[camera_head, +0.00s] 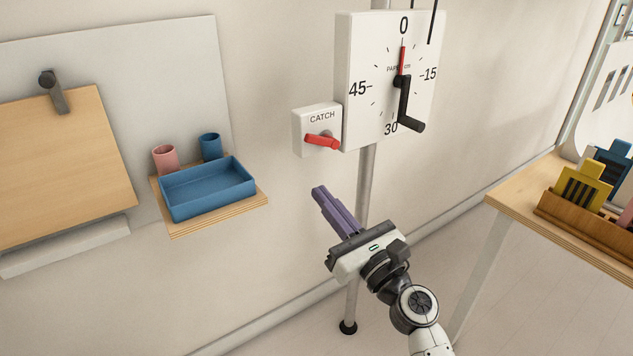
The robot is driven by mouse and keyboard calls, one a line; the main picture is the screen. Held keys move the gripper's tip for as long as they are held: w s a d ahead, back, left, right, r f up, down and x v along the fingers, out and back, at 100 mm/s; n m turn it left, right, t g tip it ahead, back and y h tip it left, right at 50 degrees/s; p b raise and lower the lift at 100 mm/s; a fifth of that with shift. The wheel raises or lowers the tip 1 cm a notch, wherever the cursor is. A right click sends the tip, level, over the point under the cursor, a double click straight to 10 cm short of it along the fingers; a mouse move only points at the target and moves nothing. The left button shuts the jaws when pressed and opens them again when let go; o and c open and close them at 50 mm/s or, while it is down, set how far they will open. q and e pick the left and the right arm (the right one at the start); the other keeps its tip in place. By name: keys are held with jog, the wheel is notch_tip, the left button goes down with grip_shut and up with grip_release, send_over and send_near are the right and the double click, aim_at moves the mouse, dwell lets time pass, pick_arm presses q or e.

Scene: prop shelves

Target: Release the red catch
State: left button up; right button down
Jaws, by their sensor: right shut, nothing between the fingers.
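The red catch (322,141) is a short red lever on a white box (302,134) labelled CATCH. It lies nearly level, its free end pointing right and slightly down. The box joins the lower left side of a white dial (372,100), whose red hand points near 0. A black crank (405,108) sits on the dial's face. My right gripper (322,192) is shut and empty, its purple fingers together and pointing up and left. It is below the catch and apart from it. My left gripper is not in view.
A grey post (367,185) carries the dial, behind my right gripper. A blue tray (207,188) and two cups stand on a wooden shelf at left. A wooden table (515,205) with a card rack is at right. Space between the gripper and catch looks clear.

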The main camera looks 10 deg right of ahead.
jog(key=shift+v, duration=2.1)
jog(key=shift+s+a+f, duration=0.1)
jog(key=shift+a, duration=0.1)
